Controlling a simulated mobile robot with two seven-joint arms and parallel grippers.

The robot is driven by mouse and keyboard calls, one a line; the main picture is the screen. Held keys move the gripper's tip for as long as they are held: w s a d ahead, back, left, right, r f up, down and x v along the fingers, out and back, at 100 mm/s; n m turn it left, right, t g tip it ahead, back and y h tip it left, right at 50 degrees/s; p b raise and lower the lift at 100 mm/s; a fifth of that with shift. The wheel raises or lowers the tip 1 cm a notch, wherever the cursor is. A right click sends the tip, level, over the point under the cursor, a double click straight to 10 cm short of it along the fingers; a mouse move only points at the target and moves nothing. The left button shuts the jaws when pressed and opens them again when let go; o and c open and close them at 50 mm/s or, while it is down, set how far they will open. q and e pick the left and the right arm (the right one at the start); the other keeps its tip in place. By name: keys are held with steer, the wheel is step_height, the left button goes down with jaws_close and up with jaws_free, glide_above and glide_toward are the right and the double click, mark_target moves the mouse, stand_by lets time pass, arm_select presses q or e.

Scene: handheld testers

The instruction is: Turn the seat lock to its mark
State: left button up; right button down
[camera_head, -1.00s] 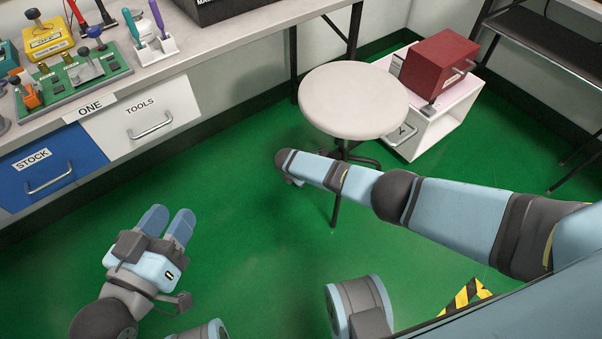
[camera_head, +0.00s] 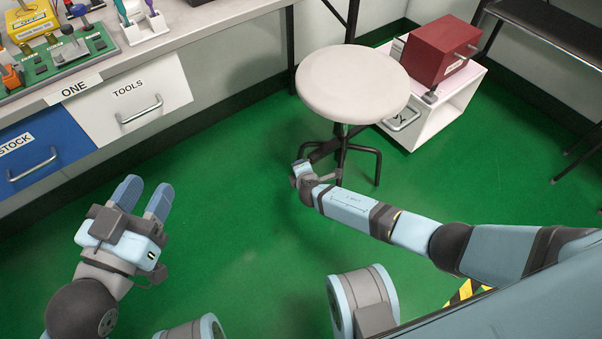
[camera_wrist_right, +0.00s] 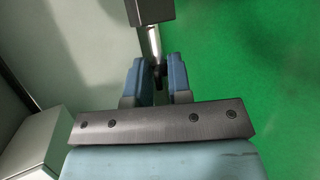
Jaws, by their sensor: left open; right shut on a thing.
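The stool has a round pale seat (camera_head: 353,84) on a dark column with splayed legs. My right gripper (camera_head: 303,170) is low beside the column, below the seat's left edge; its fingers are too small to make out there. In the right wrist view my right gripper (camera_wrist_right: 157,82) is shut on a shiny metal rod (camera_wrist_right: 151,45) with a dark block at its top, which looks like the seat lock. No mark can be made out. My left gripper (camera_head: 143,197) is open and empty above the green floor, well left of the stool.
A workbench with a white tools drawer (camera_head: 135,102) and a blue stock drawer (camera_head: 40,155) runs along the left. A white cabinet (camera_head: 440,118) bearing a red box (camera_head: 438,50) stands close behind the stool to the right. Floor in front is clear.

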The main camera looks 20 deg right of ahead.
steer(key=shift+s+f+m+t+b, duration=0.15)
steer(key=shift+t+b, duration=0.15)
steer(key=shift+t, duration=0.3)
steer(key=shift+w+f+m+t+b, duration=0.15)
steer(key=shift+t+b, duration=0.15)
steer(key=shift+t, duration=0.3)
steer(key=shift+s+m+t+y, duration=0.1)
steer(key=shift+m+t+y, duration=0.3)
steer(key=shift+t, duration=0.9)
arm_select(q)
steer(key=shift+w+a+r+m+t+h, duration=0.25)
steer(key=shift+w+m+t, duration=0.2)
steer(key=shift+m, duration=0.35)
arm_select(e)
steer(key=shift+f, duration=0.1)
steer(key=shift+m+t+h, duration=0.3)
steer(key=shift+t, duration=0.1)
steer(key=c, duration=1.1)
jaws_free()
